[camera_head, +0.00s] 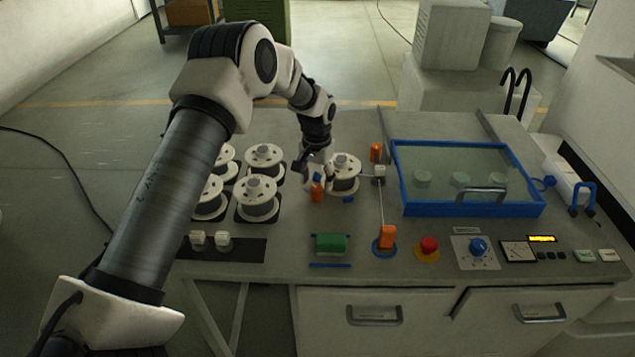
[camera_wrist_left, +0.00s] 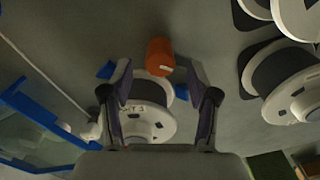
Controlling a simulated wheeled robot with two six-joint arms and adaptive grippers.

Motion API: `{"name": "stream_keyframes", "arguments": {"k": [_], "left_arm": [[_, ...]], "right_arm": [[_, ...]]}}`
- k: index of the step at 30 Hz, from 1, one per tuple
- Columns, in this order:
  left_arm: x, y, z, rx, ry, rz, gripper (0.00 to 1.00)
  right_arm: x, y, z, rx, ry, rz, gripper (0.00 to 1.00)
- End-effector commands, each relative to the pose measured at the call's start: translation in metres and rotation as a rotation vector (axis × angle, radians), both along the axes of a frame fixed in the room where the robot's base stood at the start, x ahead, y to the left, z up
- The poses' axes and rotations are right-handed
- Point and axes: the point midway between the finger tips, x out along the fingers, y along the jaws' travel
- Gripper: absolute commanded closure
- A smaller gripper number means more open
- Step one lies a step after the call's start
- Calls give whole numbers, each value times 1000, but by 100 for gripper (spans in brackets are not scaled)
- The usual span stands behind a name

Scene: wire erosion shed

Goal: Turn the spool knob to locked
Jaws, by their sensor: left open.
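A white-flanged spool (camera_head: 345,178) sits alone on the bench, right of my left gripper. In the left wrist view it lies behind and between the fingers, its white top (camera_wrist_left: 148,126) carrying small dark marks. An orange upright piece (camera_head: 317,192) stands at its front left; it also shows in the left wrist view (camera_wrist_left: 160,56), just past the fingertips. I cannot tell which part is the spool knob, or its setting. My left gripper (camera_head: 318,176) is open with nothing between its fingers; it also shows in the left wrist view (camera_wrist_left: 159,78). My right gripper is out of view.
Several more spools (camera_head: 258,205) stand on dark pads to the left. A blue-framed clear cover (camera_head: 470,210) lies to the right. Orange posts (camera_head: 376,152), a green block (camera_head: 331,243), a red button (camera_head: 429,245) and a blue dial (camera_head: 478,245) are on the bench.

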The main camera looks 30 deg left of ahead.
Motion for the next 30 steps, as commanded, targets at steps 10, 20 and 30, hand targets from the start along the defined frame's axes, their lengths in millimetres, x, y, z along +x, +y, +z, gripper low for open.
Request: {"name": "stream_keyframes", "arguments": {"k": [10, 20, 30], "left_arm": [[0, 0, -22, 1, -2, 0, 40], [0, 0, -22, 1, -1, 0, 100], [0, 0, -22, 0, 0, -41, 100]], "right_arm": [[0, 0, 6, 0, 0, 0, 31], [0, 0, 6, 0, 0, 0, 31], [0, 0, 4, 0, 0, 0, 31]]}}
